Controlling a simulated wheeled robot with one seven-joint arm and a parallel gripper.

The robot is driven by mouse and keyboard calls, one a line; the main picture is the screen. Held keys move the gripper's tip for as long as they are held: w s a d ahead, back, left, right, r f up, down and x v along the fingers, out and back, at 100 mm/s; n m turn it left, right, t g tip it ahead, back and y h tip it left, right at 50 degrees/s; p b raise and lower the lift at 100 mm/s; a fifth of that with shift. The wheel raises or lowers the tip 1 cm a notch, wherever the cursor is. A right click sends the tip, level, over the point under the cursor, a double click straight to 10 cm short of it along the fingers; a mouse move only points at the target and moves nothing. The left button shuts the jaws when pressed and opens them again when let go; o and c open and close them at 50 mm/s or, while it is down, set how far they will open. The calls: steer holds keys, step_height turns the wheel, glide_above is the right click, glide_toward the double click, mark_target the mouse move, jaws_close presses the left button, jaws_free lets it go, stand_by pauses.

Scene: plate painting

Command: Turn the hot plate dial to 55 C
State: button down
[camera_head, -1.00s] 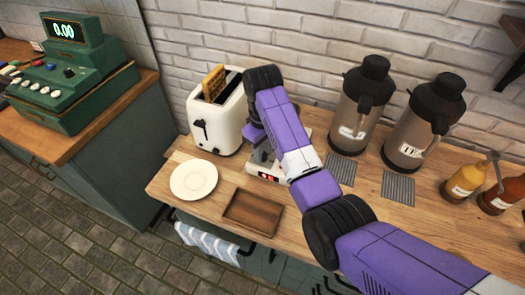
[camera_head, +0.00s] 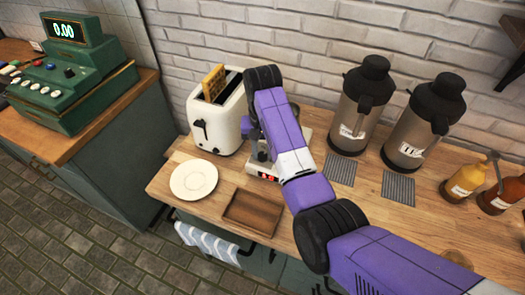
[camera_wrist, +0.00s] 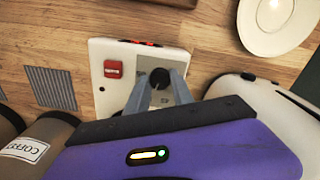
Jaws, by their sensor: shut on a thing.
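The hot plate (camera_head: 258,170) is a small white unit on the wooden counter, mostly hidden behind my arm in the head view. In the wrist view the hot plate (camera_wrist: 103,78) shows a red switch (camera_wrist: 113,69), a red display (camera_wrist: 140,42) along its edge and a round black dial (camera_wrist: 159,77). My gripper (camera_wrist: 160,84) reaches over the hot plate with its two grey fingers on either side of the dial, shut on it. The display's digits are too small to read.
A white toaster (camera_head: 222,122) with a waffle stands left of my arm. A white saucer (camera_head: 194,180) and a brown wooden tray (camera_head: 254,212) lie in front. Two flasks (camera_head: 362,105) and grey mats (camera_head: 340,170) are to the right, with sauce bottles (camera_head: 466,181) beyond.

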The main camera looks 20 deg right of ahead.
mark_target(262, 154)
steer(key=shift+m, duration=0.6)
steer(key=c, duration=1.1)
jaws_free()
step_height(262, 154, up, 6)
steer(key=shift+w, duration=0.1)
steer(key=shift+w+r, duration=0.15)
steer(key=shift+r, duration=0.35)
steer(key=shift+s+r, duration=0.2)
steer(key=shift+r, duration=0.2)
